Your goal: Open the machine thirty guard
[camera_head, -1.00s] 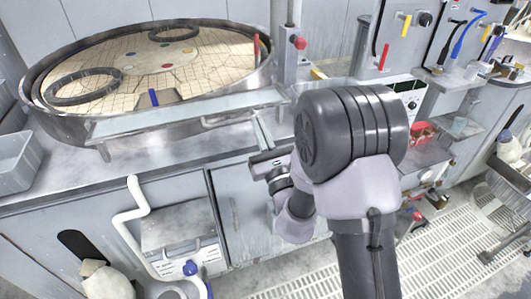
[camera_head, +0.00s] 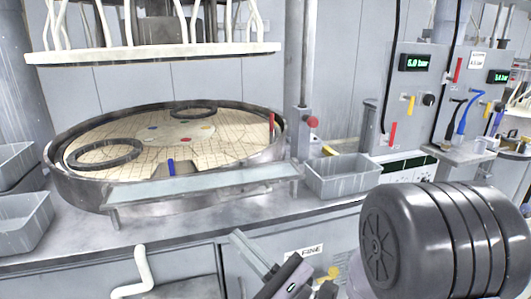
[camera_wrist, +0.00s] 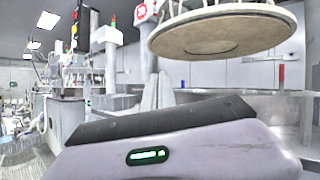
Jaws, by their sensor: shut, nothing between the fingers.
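A long pale translucent panel (camera_head: 205,187) lies along the front rim of the round platen basin (camera_head: 75,187). It looks like the guard, but no number can be read on it. It is low and roughly level. My gripper (camera_head: 240,238) is below and in front of the panel's right part, apart from it. In the wrist view my gripper (camera_wrist: 158,90) shows two grey fingers close together with nothing between them. The panel cannot be made out in the wrist view. The handle under the panel is not clear now.
A grey tray (camera_head: 342,178) stands right of the basin, near a post with a red knob (camera_head: 312,121). More grey trays (camera_head: 22,222) stand at the left. A round polishing head (camera_head: 150,53) hangs above. Cabinet fronts (camera_head: 180,272) lie below the worktop.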

